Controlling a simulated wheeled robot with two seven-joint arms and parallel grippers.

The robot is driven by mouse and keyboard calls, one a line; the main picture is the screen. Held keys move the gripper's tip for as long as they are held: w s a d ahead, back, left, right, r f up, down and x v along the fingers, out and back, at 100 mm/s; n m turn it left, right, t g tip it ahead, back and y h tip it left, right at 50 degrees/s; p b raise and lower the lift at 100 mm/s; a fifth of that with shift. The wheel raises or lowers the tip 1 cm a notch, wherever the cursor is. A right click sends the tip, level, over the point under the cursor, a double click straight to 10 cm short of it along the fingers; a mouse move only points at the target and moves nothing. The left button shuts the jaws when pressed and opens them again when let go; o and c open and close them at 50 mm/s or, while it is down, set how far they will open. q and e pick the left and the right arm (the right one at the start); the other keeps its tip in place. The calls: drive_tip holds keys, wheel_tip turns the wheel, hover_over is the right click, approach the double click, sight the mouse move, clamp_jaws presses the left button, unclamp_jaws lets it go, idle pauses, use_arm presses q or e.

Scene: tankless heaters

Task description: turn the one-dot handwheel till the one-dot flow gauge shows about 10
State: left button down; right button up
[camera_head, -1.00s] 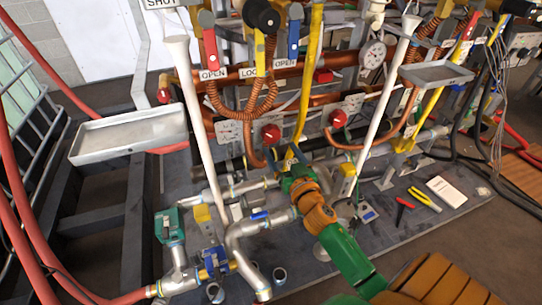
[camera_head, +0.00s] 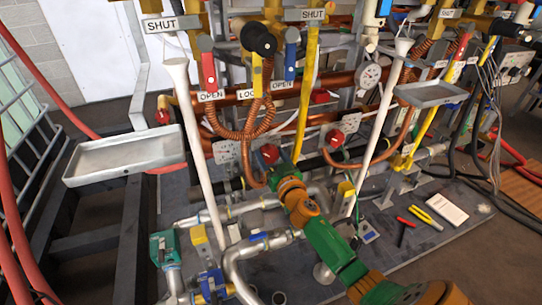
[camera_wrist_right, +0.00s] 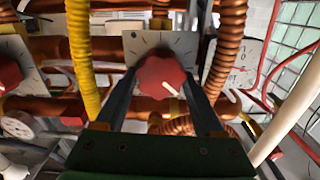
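A red handwheel (camera_head: 268,154) sits on a plate among the copper pipes, and a second red handwheel (camera_head: 333,138) is to its right. I cannot make out dot marks on either. My right gripper (camera_head: 276,168) reaches the first handwheel. In the right wrist view this red handwheel (camera_wrist_right: 160,76) with a white pointer lies between the two spread dark fingers, in front of a scale plate (camera_wrist_right: 135,43). I cannot tell whether the fingers touch it. A square white gauge (camera_wrist_right: 238,57) with a red needle is right of it; its value is unreadable. My left gripper is not in view.
Coiled copper tubes (camera_head: 246,125), a yellow pipe (camera_head: 307,92) and white upright pipes (camera_head: 199,150) crowd the handwheels. A round gauge (camera_head: 370,76) is at upper right. Grey trays (camera_head: 124,157) stick out at left and right. Tools and a white booklet (camera_head: 446,209) lie on the base plate.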

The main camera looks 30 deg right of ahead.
drive_tip(key=shift+n, duration=0.3)
drive_tip(key=n, duration=0.2)
drive_tip(key=shift+a+n, duration=0.1)
drive_tip(key=shift+n, duration=0.3)
drive_tip(key=n, duration=0.3)
drive_tip(key=shift+a+f+n, duration=0.1)
drive_tip(key=shift+n, duration=0.3)
drive_tip(key=n, duration=0.4)
drive_tip(key=shift+f, duration=0.1)
drive_tip(key=shift+w+n, duration=0.1)
drive_tip(key=shift+n, duration=0.7)
drive_tip(key=o, duration=1.1)
drive_tip(key=shift+c, duration=0.2)
